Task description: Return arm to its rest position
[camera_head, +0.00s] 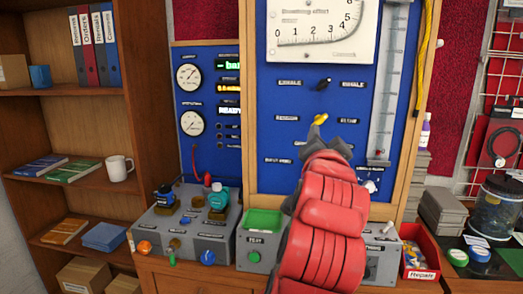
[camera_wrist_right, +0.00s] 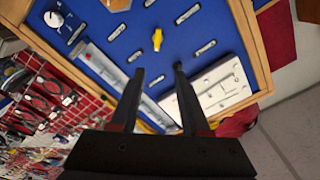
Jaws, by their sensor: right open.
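My right arm, red and segmented, rises from the bottom of the head view in front of the blue test panel (camera_head: 285,150). Its dark right gripper (camera_head: 328,143) is just below a yellow knob (camera_head: 320,118) on the panel. In the right wrist view the gripper (camera_wrist_right: 160,70) is open, with nothing between its two fingers. The yellow knob (camera_wrist_right: 157,40) shows beyond the fingertips, apart from them. The arm hides part of the lower panel and the grey box below. My left gripper is not in view.
A black knob (camera_head: 323,83) and a white dial gauge (camera_head: 322,35) are above. A grey box with valves (camera_head: 187,235), a green tray (camera_head: 262,220) and a red repair bin (camera_head: 420,252) stand on the bench. A shelf (camera_head: 75,190) is at left, a jar (camera_head: 497,208) at right.

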